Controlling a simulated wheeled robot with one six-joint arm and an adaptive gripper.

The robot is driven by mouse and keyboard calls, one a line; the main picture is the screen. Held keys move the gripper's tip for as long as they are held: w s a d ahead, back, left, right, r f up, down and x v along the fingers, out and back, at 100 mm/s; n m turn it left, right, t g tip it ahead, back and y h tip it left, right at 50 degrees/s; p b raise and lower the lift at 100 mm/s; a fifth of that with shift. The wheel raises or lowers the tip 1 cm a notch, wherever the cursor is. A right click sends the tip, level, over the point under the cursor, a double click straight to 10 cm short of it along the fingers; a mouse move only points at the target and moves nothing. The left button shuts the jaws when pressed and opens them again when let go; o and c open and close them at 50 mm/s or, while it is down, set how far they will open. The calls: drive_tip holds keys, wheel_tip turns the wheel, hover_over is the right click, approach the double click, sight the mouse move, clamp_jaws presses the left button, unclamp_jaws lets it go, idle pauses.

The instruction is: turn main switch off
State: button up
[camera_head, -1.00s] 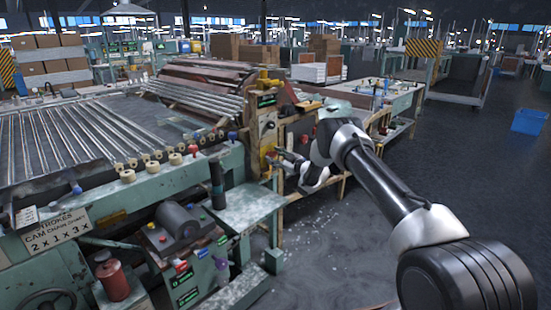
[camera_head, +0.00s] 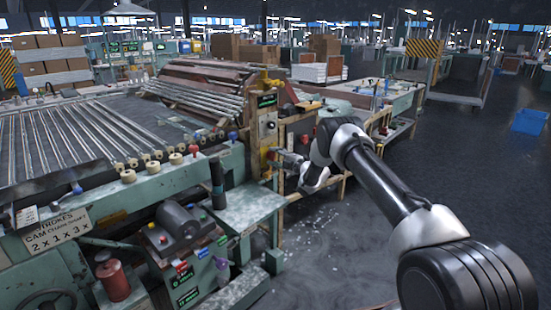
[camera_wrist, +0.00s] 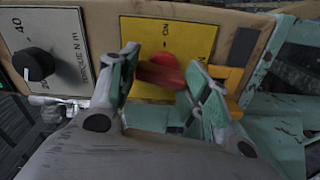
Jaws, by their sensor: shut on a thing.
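The main switch is a red rotary knob (camera_wrist: 162,70) on a yellow plate (camera_wrist: 195,38) in the wrist view. The word ON is printed on the plate, and the rest of its marking is hard to read. My gripper (camera_wrist: 165,76) has one finger on each side of the knob and is shut on it. In the head view, my gripper (camera_head: 277,154) reaches the front of the narrow wooden control panel (camera_head: 267,127) at the end of the roller machine. The knob is too small and covered to make out there.
A black dial (camera_wrist: 34,64) with a torque scale is beside the yellow plate. The roller bed (camera_head: 70,140) and a green side table (camera_head: 240,205) stand left of my arm. A workbench (camera_head: 385,98) is behind it. The floor at right is open around a blue bin (camera_head: 530,121).

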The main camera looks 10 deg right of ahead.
drive_tip(key=shift+f+n, duration=0.1)
drive_tip(key=shift+n, duration=1)
drive_tip(key=o, duration=1)
drive_tip(key=v, duration=1.2)
